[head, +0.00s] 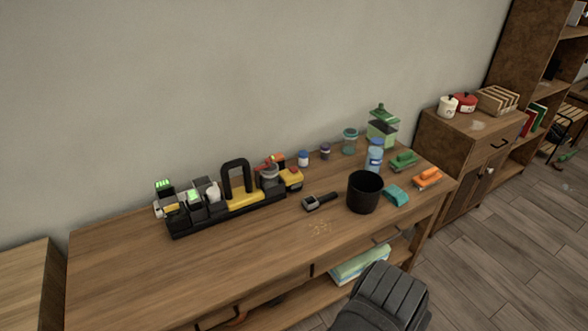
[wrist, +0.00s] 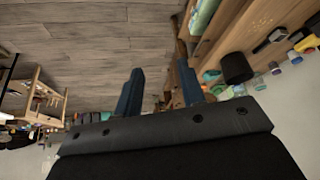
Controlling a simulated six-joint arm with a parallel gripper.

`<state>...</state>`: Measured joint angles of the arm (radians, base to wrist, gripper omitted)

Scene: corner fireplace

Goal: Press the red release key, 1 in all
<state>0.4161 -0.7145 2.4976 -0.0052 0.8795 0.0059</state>
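A row of small devices sits on a black base (head: 215,218) at the back left of the wooden table. At its right end a yellow block (head: 292,182) carries a small red part on top (head: 294,171), which may be the red release key; it is too small to be sure. A grey bowl-like piece (head: 269,171) with some red stands just left of it. My gripper (wrist: 160,88) shows in the wrist view with its two blue fingers apart and nothing between them. It is away from the devices, off the table's front side.
A black cup (head: 364,193), a dark handheld device (head: 320,202), a blue bottle (head: 374,156), jars and teal and orange items crowd the table's right half. A large black handle (head: 236,178) rises from the row. The table's front left (head: 150,275) is clear.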

